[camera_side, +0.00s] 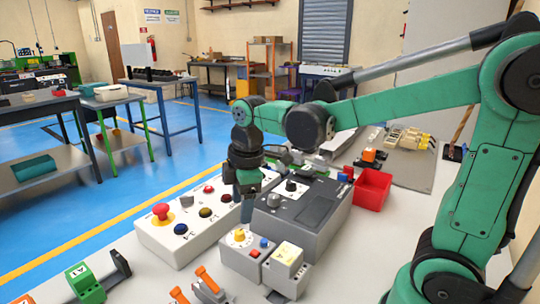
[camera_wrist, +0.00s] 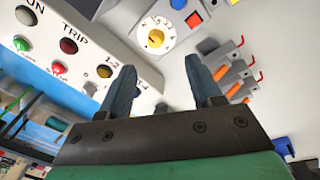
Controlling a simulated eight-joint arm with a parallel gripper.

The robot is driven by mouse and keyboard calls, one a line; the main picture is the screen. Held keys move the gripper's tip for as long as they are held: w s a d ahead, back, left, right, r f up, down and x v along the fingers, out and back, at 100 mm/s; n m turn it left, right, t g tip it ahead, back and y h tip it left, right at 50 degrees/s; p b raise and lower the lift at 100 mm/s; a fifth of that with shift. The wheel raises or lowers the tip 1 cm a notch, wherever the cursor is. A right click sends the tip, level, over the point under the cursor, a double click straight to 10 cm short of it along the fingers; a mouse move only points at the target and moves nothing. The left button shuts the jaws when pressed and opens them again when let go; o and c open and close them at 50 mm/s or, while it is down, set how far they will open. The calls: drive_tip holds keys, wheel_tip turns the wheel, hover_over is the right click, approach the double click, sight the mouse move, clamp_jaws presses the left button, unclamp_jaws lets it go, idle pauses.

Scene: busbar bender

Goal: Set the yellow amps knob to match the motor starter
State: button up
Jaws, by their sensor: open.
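The yellow amps knob (camera_side: 239,235) sits on a white dial on top of a small light-grey box (camera_side: 230,262). In the wrist view the yellow knob (camera_wrist: 156,38) is ringed by a marked dial; the marks are too small to read surely. A blue and a red button (camera_side: 264,242) sit beside it on the box. My gripper (camera_side: 246,211) points down, above and just behind the knob. In the wrist view my gripper (camera_wrist: 160,68) shows two fingers apart with nothing between them, the knob beyond their tips. I cannot tell which unit is the motor starter.
A white button panel (camera_side: 175,250) with a red mushroom button stands left, close to my gripper. A large grey unit (camera_side: 305,222) stands right. A cream-topped block (camera_side: 287,254), orange-levered parts (camera_side: 207,280) and a green block (camera_side: 84,279) lie in front. A red bin (camera_side: 372,187) is behind right.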

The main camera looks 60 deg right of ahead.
sight(239, 231)
drive_tip(key=n, duration=0.1)
drive_tip(key=w+f+n+g, duration=0.1)
drive_tip(key=n, duration=0.1)
drive_tip(key=shift+w+d+f+n+g, duration=0.2)
drive_tip(key=shift+w+d+n+g, duration=0.1)
drive_tip(key=shift+w+g, duration=0.1)
drive_tip(key=shift+f, duration=2.85)
clamp_jaws()
